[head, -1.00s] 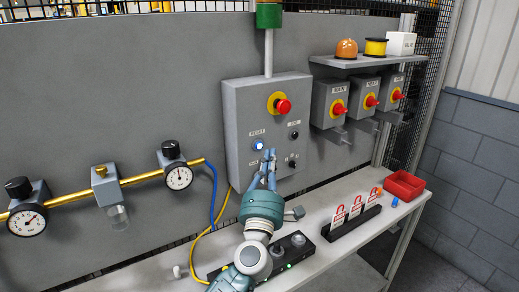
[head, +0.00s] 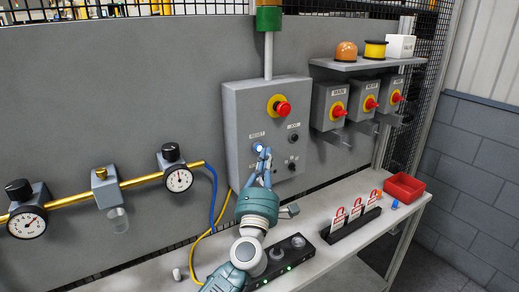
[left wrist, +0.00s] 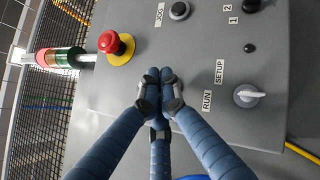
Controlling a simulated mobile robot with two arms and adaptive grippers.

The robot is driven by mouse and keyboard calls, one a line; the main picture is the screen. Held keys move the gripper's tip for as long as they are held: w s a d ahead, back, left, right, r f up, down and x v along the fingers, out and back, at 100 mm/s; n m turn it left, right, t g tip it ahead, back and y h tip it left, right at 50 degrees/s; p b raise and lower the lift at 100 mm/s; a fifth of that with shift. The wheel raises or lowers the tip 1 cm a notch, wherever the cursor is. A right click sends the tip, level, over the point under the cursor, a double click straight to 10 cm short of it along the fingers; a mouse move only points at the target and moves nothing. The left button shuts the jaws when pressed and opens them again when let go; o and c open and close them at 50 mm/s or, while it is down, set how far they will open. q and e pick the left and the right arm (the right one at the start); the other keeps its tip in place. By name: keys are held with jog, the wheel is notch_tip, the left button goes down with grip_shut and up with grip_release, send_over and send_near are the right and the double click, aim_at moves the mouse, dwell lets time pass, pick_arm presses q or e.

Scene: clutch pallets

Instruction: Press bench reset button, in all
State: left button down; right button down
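The grey bench control box (head: 245,115) is fixed to the back panel. Its reset button (head: 257,147), under the RESET label, glows blue-white and is partly covered by my fingers. My left gripper (head: 264,153) is at the lower right edge of the button, with its blue fingers close together. In the left wrist view my left gripper (left wrist: 160,75) has its fingertips together, with nothing between them, and the reset button is hidden there. I cannot tell whether the fingertips touch the button. My right gripper is not in view.
The box has a red emergency stop (head: 282,108), a black jog button (head: 294,138) and a selector knob (left wrist: 247,95) around the fingers. Rotary switches (head: 371,103) stand to the right. A yellow pipe with gauges (head: 178,180) runs left. The bench holds a red tray (head: 404,187).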

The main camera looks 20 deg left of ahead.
pick_arm(q)
jog(key=shift+a, duration=0.1)
dwell(0.7)
jog(key=shift+w+a, duration=0.25)
jog(key=shift+a, duration=0.05)
jog(key=shift+w+a, duration=0.3)
jog(key=shift+a, duration=0.05)
dwell(1.1)
jog(key=shift+s+d, duration=0.1)
jog(key=shift+d, duration=0.05)
jog(key=shift+s+d+p, duration=0.45)
jog(key=shift+s+d, duration=0.05)
jog(key=shift+d, duration=0.1)
jog(key=shift+s+d+p, duration=0.3)
jog(key=shift+s+d, duration=0.45)
jog(key=shift+d, duration=0.2)
jog(key=shift+s+d+p, duration=0.25)
jog(key=shift+s+d, duration=0.5)
jog(key=shift+d, duration=0.2)
